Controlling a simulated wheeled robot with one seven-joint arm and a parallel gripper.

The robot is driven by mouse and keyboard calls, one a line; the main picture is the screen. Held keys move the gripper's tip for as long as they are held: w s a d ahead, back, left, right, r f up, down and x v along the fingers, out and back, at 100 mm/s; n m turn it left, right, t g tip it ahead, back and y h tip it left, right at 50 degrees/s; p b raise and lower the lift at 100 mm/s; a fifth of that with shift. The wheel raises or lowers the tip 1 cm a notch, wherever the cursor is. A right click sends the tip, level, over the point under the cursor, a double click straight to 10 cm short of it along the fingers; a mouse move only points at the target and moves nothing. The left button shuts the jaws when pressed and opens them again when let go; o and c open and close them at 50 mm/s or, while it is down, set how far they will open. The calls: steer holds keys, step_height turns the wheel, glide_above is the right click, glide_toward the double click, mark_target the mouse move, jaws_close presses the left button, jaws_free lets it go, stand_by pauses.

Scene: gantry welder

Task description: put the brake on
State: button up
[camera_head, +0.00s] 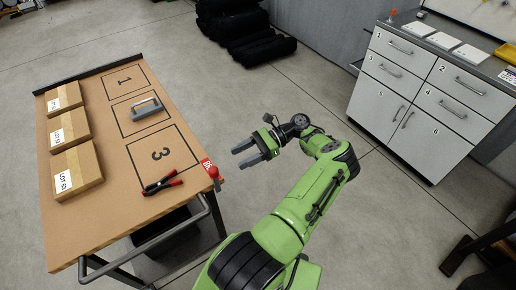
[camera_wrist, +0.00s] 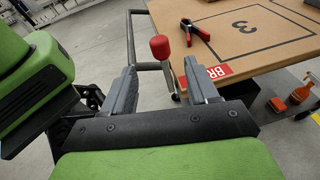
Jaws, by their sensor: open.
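The brake lever has a round red knob (camera_head: 213,172) at the cart's near right corner, beside a red label (camera_head: 206,163). In the wrist view the red knob (camera_wrist: 160,47) stands upright on a dark stem, and the label (camera_wrist: 208,75) reads "BR", partly hidden by a finger. The cart (camera_head: 95,220) has a brown top and a grey push rail. My gripper (camera_head: 243,155) is open and empty, just right of the cart corner. In the wrist view the knob shows between and beyond the fingertips (camera_wrist: 160,66), apart from both.
On the cart lie boxes (camera_head: 77,170), a grey handle-shaped part (camera_head: 146,108) and red-handled pliers or a clamp (camera_head: 162,183). A drawer cabinet (camera_head: 415,90) stands right. Black rolls (camera_head: 245,30) lie at the back. Floor around my arm is clear.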

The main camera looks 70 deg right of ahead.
steer(key=v, duration=0.7)
steer(key=shift+b, duration=0.4)
